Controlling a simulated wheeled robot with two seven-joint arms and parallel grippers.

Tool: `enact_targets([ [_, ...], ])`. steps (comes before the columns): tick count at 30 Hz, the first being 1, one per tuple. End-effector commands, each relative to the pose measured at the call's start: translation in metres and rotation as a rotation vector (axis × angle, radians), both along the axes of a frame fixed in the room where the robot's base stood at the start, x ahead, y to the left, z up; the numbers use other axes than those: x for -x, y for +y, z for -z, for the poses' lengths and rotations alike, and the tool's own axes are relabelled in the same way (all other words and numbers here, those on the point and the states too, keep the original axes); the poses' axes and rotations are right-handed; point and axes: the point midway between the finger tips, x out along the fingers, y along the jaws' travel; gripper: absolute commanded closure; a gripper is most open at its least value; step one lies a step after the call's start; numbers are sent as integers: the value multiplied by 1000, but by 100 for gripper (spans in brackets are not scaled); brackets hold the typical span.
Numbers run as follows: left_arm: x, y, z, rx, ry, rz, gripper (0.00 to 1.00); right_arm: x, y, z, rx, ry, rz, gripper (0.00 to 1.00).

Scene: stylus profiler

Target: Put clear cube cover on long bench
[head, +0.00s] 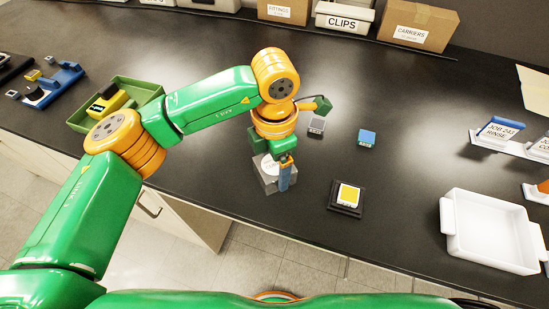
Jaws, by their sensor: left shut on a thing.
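The long black bench (420,120) fills most of the head view. A greyish, see-through cube (266,184), which looks like the clear cube cover, is at the bench's front edge with a pale round shape showing in or on it. My left gripper (286,175) is shut on it at its right side, one finger showing in front. The gripper and wrist hide part of the cube. I cannot tell whether the cube touches the bench top or is held just above it. My right gripper is not in view.
Right of the cube lies a black base with a yellow-and-white top (347,196). Behind are a blue block (367,137) and a grey block (317,126). A white tray (450,230) stands at right, a green tray (143,90) at left. Boxes line the back; the middle right is clear.

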Motion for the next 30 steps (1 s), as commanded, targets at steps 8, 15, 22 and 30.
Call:
enact_targets([
  [8,0,0,3,1,0,0,69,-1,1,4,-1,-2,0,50],
  [15,0,0,2,1,0,0,0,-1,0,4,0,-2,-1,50],
  [22,-1,-1,-11,1,-5,-2,0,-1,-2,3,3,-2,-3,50],
  [30,-1,-1,-79,1,-6,-2,0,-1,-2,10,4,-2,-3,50],
])
